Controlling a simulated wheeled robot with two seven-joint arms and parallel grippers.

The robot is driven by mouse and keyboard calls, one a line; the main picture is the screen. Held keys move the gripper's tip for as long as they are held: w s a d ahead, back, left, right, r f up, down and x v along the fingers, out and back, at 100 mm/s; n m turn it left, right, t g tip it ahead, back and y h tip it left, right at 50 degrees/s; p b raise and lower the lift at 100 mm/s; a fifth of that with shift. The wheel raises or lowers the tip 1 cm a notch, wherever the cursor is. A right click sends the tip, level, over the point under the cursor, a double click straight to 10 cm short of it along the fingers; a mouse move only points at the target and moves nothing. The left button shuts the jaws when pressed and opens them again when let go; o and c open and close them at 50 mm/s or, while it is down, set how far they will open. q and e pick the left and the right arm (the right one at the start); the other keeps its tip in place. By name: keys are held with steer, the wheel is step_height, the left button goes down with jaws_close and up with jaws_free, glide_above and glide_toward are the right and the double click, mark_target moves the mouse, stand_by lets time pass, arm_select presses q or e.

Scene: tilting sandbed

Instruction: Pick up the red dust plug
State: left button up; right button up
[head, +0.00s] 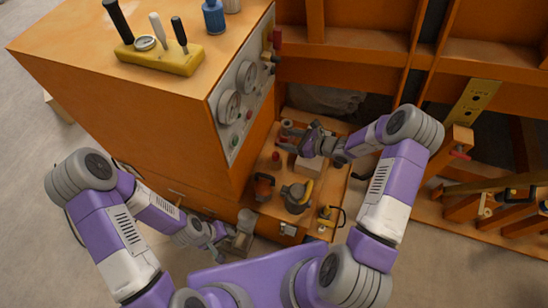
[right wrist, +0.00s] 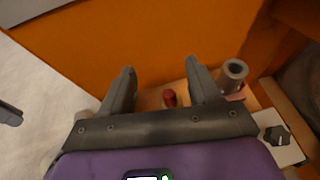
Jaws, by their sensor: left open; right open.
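The red dust plug (head: 276,157) is small and stands on the orange-brown shelf (head: 262,215) beside the cabinet. In the right wrist view the plug (right wrist: 170,97) shows in the gap between the fingers, nearer the right finger, and nothing grips it. My right gripper (head: 304,139) is open and empty, just right of the plug in the head view; its fingers also show in the right wrist view (right wrist: 160,68). My left gripper (head: 222,238) is open, low in the head view near the shelf's front left corner, away from the plug.
A grey tube (right wrist: 235,70) stands close to my right finger. A pale box (head: 308,166) with a dark knob (right wrist: 277,135) is right of the plug. The orange cabinet (head: 160,120) walls the left side.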

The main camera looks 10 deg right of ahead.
steer(key=b, duration=1.1)
glide_toward(276, 159)
steer(key=w+a, duration=0.2)
steer(key=w, duration=0.3)
steer(key=x, duration=0.2)
steer(key=b+x, duration=0.1)
steer(key=x, duration=0.2)
steer(key=s+b+x, duration=0.1)
steer(key=x, duration=0.1)
steer(key=shift+w+a+f, duration=0.25)
steer(key=shift+a+f, duration=0.1)
steer(key=shift+a, duration=0.2)
steer(key=shift+r, duration=0.1)
steer(key=c, duration=1)
